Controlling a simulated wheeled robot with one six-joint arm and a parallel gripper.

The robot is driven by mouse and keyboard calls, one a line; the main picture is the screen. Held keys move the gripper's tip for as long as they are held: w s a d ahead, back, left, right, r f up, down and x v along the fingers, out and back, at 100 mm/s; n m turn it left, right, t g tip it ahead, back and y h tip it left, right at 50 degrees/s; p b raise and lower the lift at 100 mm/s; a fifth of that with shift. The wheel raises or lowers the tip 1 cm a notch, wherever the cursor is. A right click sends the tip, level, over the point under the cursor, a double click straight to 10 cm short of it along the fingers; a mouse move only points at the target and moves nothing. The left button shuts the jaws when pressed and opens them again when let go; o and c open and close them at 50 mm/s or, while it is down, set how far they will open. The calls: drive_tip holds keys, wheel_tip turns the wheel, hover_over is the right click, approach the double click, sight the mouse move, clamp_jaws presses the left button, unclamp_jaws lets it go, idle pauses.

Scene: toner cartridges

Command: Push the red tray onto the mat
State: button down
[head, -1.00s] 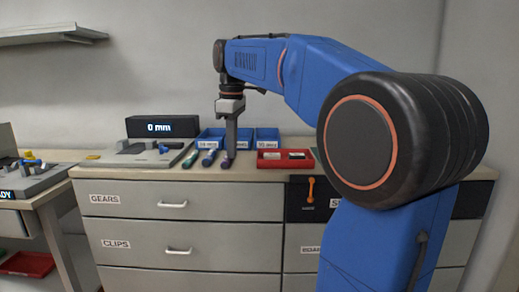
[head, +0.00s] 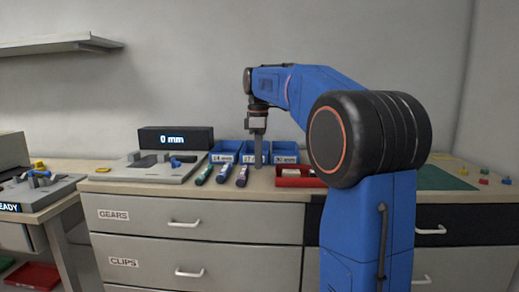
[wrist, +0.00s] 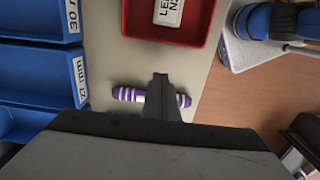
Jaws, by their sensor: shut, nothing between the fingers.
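The red tray (head: 296,183) sits on the counter, partly hidden behind my arm in the head view. In the wrist view the tray (wrist: 140,34) shows at the top, with a white labelled item inside. The green mat (head: 440,178) lies on the counter further right, beyond my arm, which hides its left part. My gripper (head: 258,164) is shut and empty, pointing down just left of the tray. In the wrist view its fingers (wrist: 160,80) appear in front of a purple-and-white striped pen (wrist: 128,94); I cannot tell whether they touch it.
Several blue bins (head: 224,156) stand behind the gripper. Three pens lie left of it, the purple one (head: 242,175) nearest. A grey board and a display (head: 176,138) reading 0 mm are further left. Small coloured blocks (head: 483,181) lie right of the mat.

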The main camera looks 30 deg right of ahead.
wheel_tip(320, 180, down, 3)
drive_tip(key=shift+f, duration=0.1)
drive_tip(key=shift+s+d, duration=0.65)
drive_tip(key=shift+d, duration=0.3)
drive_tip(key=shift+s+d, duration=0.45)
drive_tip(key=shift+d, duration=0.2)
drive_tip(key=shift+s+d, duration=0.1)
drive_tip(key=s+d, duration=0.5)
drive_tip(key=d, duration=0.2)
drive_tip(key=s+d, duration=0.5)
drive_tip(key=d, duration=0.3)
drive_tip(key=s+d, duration=0.5)
drive_tip(key=d, duration=0.3)
drive_tip(key=shift+s+d, duration=0.2)
drive_tip(key=shift+s, duration=0.15)
drive_tip(key=shift+a, duration=0.1)
